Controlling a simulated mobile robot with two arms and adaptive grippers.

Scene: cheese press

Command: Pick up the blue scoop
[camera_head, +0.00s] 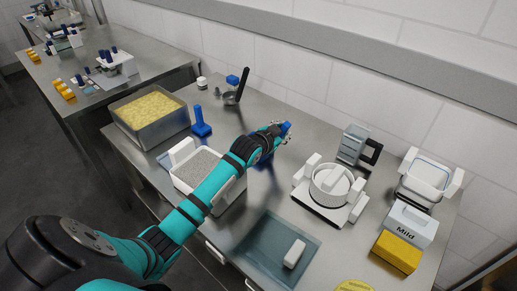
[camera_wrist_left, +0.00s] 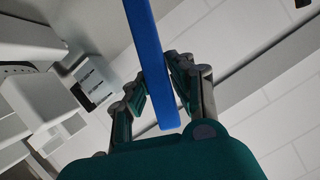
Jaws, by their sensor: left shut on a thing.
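My left arm reaches across the table from the lower left of the head view. My left gripper (camera_head: 284,130) is shut on the handle of the blue scoop (camera_head: 263,161). In the left wrist view, the scoop's long flat blue handle (camera_wrist_left: 149,60) runs between the two fingers of the gripper (camera_wrist_left: 160,88), which press on it from both sides. The arm hides much of the scoop in the head view, so I cannot tell whether its lower part touches the table. My right gripper is not in view.
A white tub of grey grains (camera_head: 188,170) stands under my arm. A white round mould (camera_head: 330,184) stands close on the right. A black-handled ladle (camera_head: 238,90) is behind, near the wall.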

